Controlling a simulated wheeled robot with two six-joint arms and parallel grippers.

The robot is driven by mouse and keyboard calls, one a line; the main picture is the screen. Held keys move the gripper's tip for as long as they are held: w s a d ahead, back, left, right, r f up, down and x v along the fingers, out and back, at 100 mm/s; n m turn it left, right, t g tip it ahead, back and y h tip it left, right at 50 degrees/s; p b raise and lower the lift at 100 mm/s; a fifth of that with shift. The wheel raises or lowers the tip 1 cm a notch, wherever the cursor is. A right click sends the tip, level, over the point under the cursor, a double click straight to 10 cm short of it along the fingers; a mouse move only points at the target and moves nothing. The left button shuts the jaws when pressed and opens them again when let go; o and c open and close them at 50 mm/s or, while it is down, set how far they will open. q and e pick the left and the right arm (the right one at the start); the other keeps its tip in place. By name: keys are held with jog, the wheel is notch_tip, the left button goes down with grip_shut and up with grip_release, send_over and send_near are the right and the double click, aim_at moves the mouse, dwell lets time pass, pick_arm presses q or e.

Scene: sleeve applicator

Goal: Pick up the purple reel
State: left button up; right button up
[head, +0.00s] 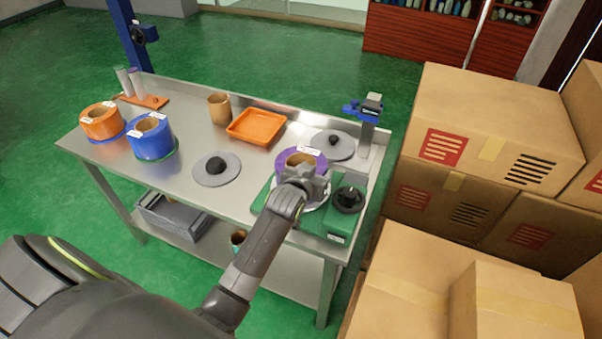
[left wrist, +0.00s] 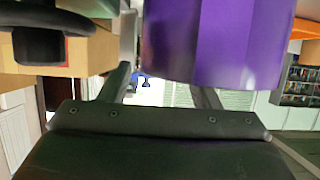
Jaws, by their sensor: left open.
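The purple reel (head: 287,163) has a brown core and a white label on its rim. It sits on a pale round plate of the green machine (head: 259,202) at the right end of the table. My left gripper (head: 304,174) is open at the reel's near side and hides part of it. In the left wrist view, the reel (left wrist: 220,40) fills the upper middle, close to the fingers of my left gripper (left wrist: 162,85). I cannot tell whether a finger touches it. My right gripper is not in view.
The metal table (head: 190,185) also holds an orange reel (head: 98,128), a blue reel (head: 148,145), an orange tray (head: 258,126), a brown cup (head: 218,112) and grey discs with black knobs (head: 207,178). A black knob (head: 348,199) stands right of the gripper. Cardboard boxes (head: 490,130) crowd the right.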

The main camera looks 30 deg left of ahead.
pick_arm(q)
jog(key=shift+w+f, duration=0.25)
jog(key=shift+w, duration=0.25)
jog(key=c, duration=1.2)
jog(key=shift+s+f, duration=0.1)
grip_shut()
jog(key=shift+s+f, duration=0.1)
jog(key=shift+f, duration=0.1)
jog(key=shift+r, duration=0.35)
